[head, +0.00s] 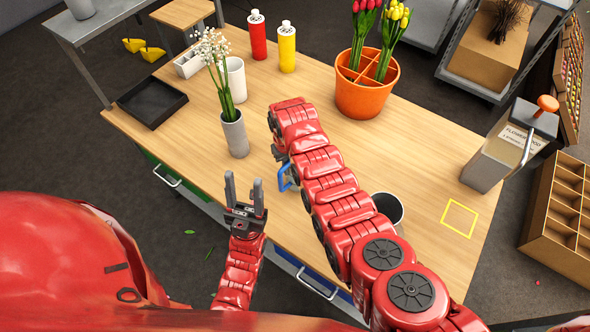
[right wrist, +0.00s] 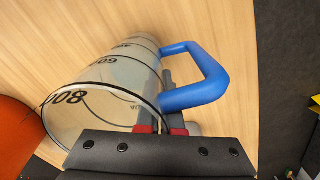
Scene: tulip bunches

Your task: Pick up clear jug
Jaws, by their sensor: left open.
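The clear jug (right wrist: 105,90) has black markings and a blue handle (right wrist: 205,80), and fills the left half of the right wrist view. In the head view its blue handle (head: 285,177) shows beside my right arm, which hides most of the jug. My right gripper (right wrist: 160,122) is at the jug's rim on the handle side, its fingers close together with the jug's wall between them. In the head view my right arm hides its fingertips. My left gripper (head: 245,190) is open and empty near the table's front edge.
A grey vase with white flowers (head: 235,135), a white cup (head: 232,80), red (head: 257,35) and yellow (head: 287,47) bottles and an orange tulip pot (head: 366,95) stand behind. A dark cup (head: 387,207), yellow square outline (head: 459,218) and metal canister (head: 510,145) are right.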

